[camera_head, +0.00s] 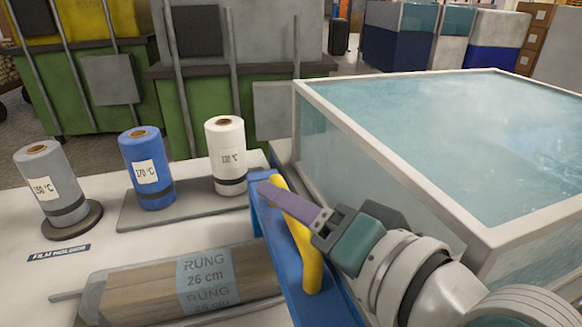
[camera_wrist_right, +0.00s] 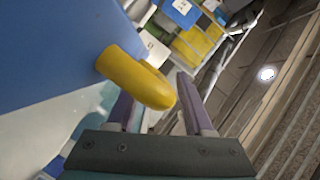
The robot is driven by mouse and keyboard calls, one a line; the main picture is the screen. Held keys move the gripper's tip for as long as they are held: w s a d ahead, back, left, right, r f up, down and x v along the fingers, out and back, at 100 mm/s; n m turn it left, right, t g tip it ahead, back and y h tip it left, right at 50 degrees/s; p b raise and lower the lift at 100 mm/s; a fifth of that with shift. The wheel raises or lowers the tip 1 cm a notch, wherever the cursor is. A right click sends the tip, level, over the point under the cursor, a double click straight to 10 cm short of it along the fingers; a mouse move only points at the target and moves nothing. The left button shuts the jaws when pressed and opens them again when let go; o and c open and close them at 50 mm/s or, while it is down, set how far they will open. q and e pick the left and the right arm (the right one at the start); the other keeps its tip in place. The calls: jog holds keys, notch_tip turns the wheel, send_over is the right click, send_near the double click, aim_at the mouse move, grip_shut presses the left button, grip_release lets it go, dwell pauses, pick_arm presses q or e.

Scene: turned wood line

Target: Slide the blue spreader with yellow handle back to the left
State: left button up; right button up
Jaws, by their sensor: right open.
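The blue spreader (camera_head: 290,270) stands at the left side of the clear tank, with its yellow handle (camera_head: 303,245) on the side facing the tank. My right gripper (camera_head: 275,192) reaches in from the lower right, with its purple fingers across the upper part of the handle. In the right wrist view, the fingers (camera_wrist_right: 158,100) are apart and the end of the yellow handle (camera_wrist_right: 140,78) shows between them. I cannot tell whether a finger touches the handle. The blue spreader (camera_wrist_right: 45,45) fills the upper left there. My left gripper is not in view.
The water-filled tank (camera_head: 392,160) takes up the right side. Wrapped wooden rungs (camera_head: 140,290) lie on a tray left of the spreader. Grey (camera_head: 55,185), blue (camera_head: 147,168) and white (camera_head: 226,155) film rolls stand behind them. Green machines (camera_head: 220,115) stand at the back.

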grip_shut()
dwell(0.3)
dwell(1.1)
